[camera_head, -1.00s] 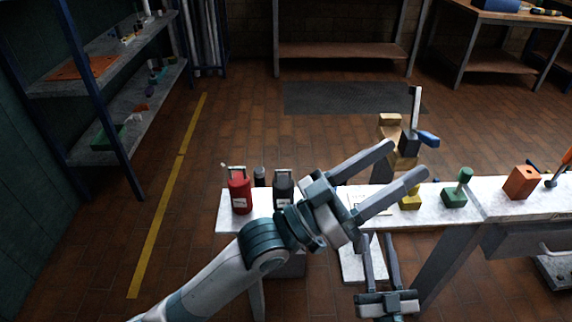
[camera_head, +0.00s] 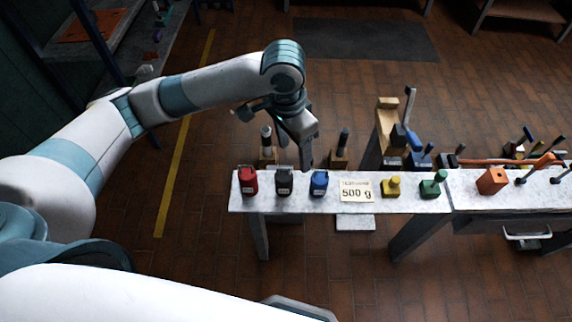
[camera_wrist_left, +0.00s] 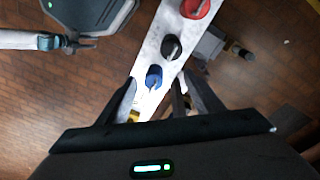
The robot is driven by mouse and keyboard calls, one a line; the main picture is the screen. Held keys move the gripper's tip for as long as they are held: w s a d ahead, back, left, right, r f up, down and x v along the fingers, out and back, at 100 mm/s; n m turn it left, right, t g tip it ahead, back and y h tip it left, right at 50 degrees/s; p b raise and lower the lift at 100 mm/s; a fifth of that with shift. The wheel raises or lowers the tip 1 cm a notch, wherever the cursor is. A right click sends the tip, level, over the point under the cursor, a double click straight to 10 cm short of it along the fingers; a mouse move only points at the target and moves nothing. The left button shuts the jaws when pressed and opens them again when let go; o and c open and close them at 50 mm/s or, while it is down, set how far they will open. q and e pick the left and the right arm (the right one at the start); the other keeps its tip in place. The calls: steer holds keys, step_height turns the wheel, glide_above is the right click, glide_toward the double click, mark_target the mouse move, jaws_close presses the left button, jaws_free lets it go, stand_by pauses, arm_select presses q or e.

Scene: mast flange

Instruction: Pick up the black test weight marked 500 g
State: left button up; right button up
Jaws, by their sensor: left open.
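The black test weight (camera_head: 285,181) stands on the white bench between a red weight (camera_head: 248,181) and a blue weight (camera_head: 319,183). It also shows in the left wrist view (camera_wrist_left: 171,47), its own marking too small to read. My left gripper (camera_head: 304,158) points down just behind the bench edge, between the black and blue weights in the picture. In the wrist view its fingers are apart, with the blue weight (camera_wrist_left: 154,77) nearest the gap and the black weight farther up. A pale jointed part, probably my right gripper (camera_wrist_left: 78,44), shows there; its jaws are unclear.
A card reading 500 g (camera_head: 357,190) lies right of the blue weight. Beyond it stand yellow (camera_head: 392,187) and green (camera_head: 433,185) weights and an orange block (camera_head: 492,181). Several dark-topped posts and tools stand behind the bench. The bench (camera_head: 340,206) is narrow.

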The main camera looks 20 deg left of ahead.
mark_target(284, 176)
arm_select(q)
steer(key=shift+a+r+y, duration=0.25)
steer(key=shift+a+r, duration=0.1)
steer(key=shift+a, duration=0.3)
steer(key=shift+a+r+y, duration=0.25)
steer(key=shift+a+r, duration=0.1)
steer(key=shift+a, duration=0.25)
arm_select(e)
steer(key=s, duration=0.2)
steer(key=shift+s+d+f+g, duration=0.2)
steer(key=shift+s+d+g, duration=0.2)
arm_select(q)
steer(key=shift+f, duration=0.15)
step_height(284, 176, down, 12)
steer(key=shift+r+p, duration=0.25)
steer(key=shift+p, duration=0.55)
steer(key=shift+f, duration=0.2)
arm_select(e)
steer(key=shift+g+h, duration=0.3)
steer(key=shift+g, duration=0.2)
steer(key=shift+s+d+f, duration=0.1)
steer(key=shift+s+d, duration=0.2)
steer(key=shift+s, duration=0.3)
steer(key=shift+s+d+f, duration=0.1)
steer(key=shift+s+d, duration=0.2)
steer(key=shift+s, duration=0.3)
steer(key=shift+s+d+f, duration=0.1)
steer(key=shift+s+d, duration=0.2)
steer(key=shift+s, duration=0.3)
